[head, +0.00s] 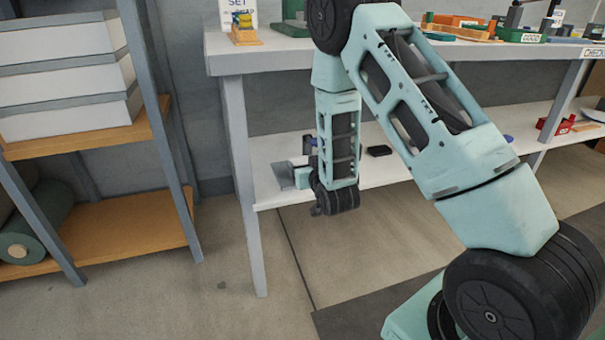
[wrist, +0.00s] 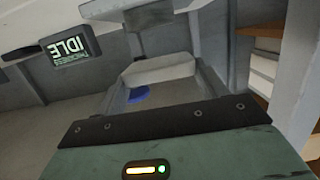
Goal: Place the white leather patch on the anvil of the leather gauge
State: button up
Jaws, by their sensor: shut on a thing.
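In the wrist view my gripper (wrist: 160,82) reaches away from the camera with a pale, flat piece, which looks like the white leather patch (wrist: 160,68), held at its fingertips. Something blue (wrist: 138,95) shows through the gap between the fingers. A grey, blocky machine part (wrist: 140,10) stands just beyond the patch; I cannot tell whether it is the leather gauge, and I cannot make out an anvil. In the head view my gripper (head: 287,176) is small, beside the left end of the bench's lower shelf, and the patch cannot be made out there.
A dark display reading IDLE (wrist: 62,47) is at the left of the wrist view. In the head view, the white bench (head: 218,58) has trays on top. Its lower shelf (head: 262,190) holds a black box (head: 378,151). A rack with white boxes (head: 65,70) stands left.

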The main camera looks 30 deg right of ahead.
aim_at(303, 158)
jog(key=x, duration=0.3)
jog(key=shift+w+d+r+b, duration=0.15)
jog(key=shift+w+r+b, duration=0.15)
jog(key=shift+w, duration=0.15)
jog(key=shift+f+b, duration=1.05)
jog(key=shift+f, duration=0.85)
jog(key=shift+r, duration=0.1)
jog(key=o, duration=1)
jog(key=shift+c, duration=0.2)
